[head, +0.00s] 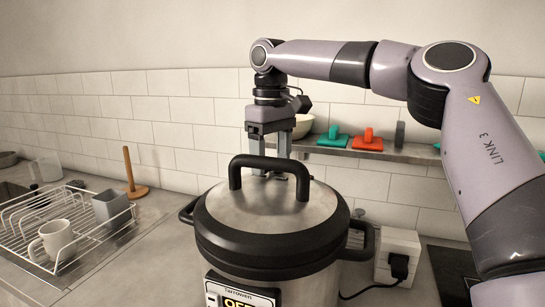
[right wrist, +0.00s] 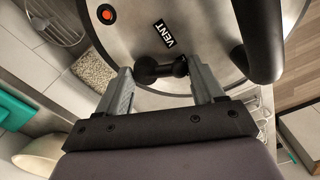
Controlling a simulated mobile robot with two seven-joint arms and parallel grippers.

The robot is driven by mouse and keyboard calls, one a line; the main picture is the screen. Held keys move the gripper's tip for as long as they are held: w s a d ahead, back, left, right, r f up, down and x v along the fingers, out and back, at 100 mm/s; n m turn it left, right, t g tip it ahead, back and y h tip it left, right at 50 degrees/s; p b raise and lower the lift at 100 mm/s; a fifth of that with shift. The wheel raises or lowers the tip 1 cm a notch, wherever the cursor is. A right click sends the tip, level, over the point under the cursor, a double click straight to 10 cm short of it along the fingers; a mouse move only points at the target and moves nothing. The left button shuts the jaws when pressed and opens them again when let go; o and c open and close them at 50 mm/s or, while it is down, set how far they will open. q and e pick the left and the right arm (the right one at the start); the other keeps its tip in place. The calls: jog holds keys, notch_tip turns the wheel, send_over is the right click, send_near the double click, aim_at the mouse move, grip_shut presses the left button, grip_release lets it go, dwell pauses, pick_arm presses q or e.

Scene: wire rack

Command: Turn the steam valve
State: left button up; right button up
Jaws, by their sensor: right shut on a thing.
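The steam valve (right wrist: 162,69) is a small black knob on the steel lid, beside a "VENT" label (right wrist: 164,33) in the right wrist view. My right gripper (head: 270,157) points down over the back of the pressure cooker lid (head: 271,207), behind the black lid handle (head: 268,166). In the right wrist view its two grey fingers stand on either side of the valve and are shut on it. In the head view the handle hides the valve and the fingertips. My left gripper is in neither view.
The dish rack (head: 75,227) with a white mug (head: 52,240) stands at the left. A wooden paper-towel stand (head: 131,175) is behind it. A wall shelf (head: 360,151) with coloured items runs behind the cooker. A plugged-in outlet box (head: 398,250) is right of the cooker.

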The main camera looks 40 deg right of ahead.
jog(key=shift+s+a+f, duration=0.1)
jog(key=shift+a+f, duration=0.05)
jog(key=shift+a, duration=0.05)
jog(key=o, duration=0.9)
jog(key=shift+a, duration=0.1)
jog(key=shift+r, duration=0.25)
jog(key=shift+r, duration=3.45)
